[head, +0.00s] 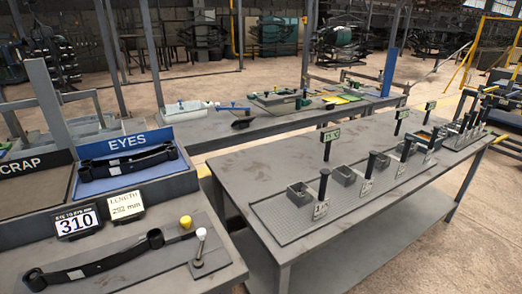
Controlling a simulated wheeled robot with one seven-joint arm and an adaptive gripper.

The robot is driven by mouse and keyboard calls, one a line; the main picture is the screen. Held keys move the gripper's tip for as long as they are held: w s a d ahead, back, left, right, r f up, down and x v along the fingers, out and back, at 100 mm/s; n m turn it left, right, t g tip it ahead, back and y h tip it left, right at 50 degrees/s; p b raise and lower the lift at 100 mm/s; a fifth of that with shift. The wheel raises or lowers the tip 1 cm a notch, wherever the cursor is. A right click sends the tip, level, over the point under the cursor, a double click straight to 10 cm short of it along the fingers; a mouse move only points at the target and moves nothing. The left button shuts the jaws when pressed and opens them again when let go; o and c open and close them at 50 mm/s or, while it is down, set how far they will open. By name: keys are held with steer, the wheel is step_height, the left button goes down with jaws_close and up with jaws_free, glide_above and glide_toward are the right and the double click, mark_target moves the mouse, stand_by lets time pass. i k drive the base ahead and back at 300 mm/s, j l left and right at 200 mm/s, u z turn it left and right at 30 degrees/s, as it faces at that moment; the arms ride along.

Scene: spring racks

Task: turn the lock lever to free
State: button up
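The lock lever (200,247) is probably the short upright metal stem with a white ball knob, near the right edge of the front bench. It stands on a grey base plate (212,263) and looks close to upright. I cannot read any lock or free marking beside it. A yellow knob (185,222) stands just behind and left of it. A dark leaf spring (95,262) with a rolled eye lies on the bench to the left. My gripper is not in view.
A blue bin marked EYES (165,135) holds another dark spring. A SCRAP bin (25,192) stands at its left. Signs reading 310 (77,222) and LENGTH 292 mm (126,205) stand in front. A second bench (240,180) with posts and small boxes stands right.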

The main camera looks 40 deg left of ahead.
mark_target(201, 233)
steer(key=u, duration=2.85)
